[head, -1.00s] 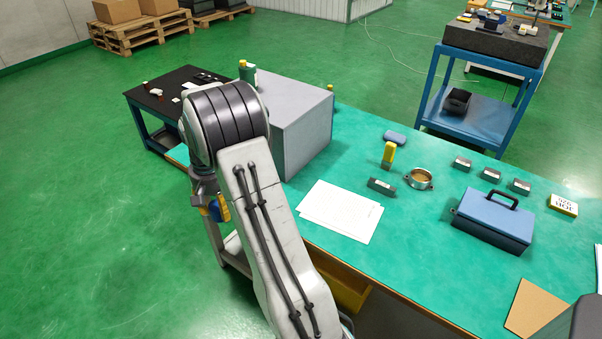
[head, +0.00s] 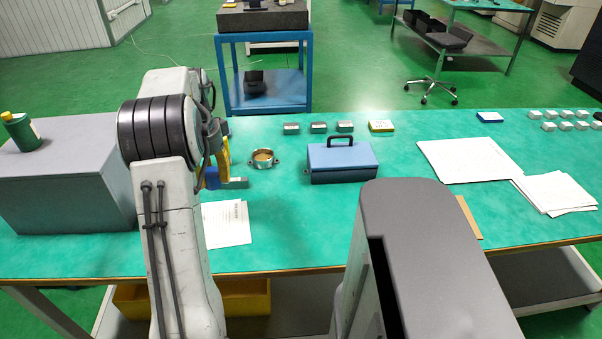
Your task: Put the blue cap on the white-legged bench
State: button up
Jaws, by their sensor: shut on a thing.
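My gripper (head: 213,168) hangs below the wrist at the left of centre, partly hidden by my arm. It is shut on a small blue thing (head: 212,178), which looks like the blue cap; its shape is mostly hidden. Yellow shows beside it, and I cannot tell whether all of that yellow belongs to the gripper. The gripper is over the teal-topped bench (head: 300,225), near a grey block; the exact height is unclear. This bench has pale, whitish legs at the lower left.
A brass ring (head: 263,158), a blue toolbox (head: 342,162), small grey blocks (head: 318,127) and papers (head: 470,160) lie on the bench. A large grey box (head: 70,190) stands at its left. A blue stand (head: 222,85) and another teal-topped table (head: 480,24) are behind.

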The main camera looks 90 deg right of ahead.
jog(key=shift+s+d+m, duration=0.1)
jog(key=shift+s+m, duration=0.4)
jog(key=shift+s, duration=0.5)
jog(key=b, duration=0.2)
send_over(259, 234)
notch_tip(259, 234, down, 7)
jog(key=shift+r, duration=0.1)
jog(key=shift+f, duration=2.05)
jog(key=o, duration=0.9)
jog(key=shift+f, duration=0.1)
jog(key=shift+o, duration=0.2)
notch_tip(259, 234, up, 12)
jog(key=p, duration=0.1)
jog(key=shift+w, duration=0.1)
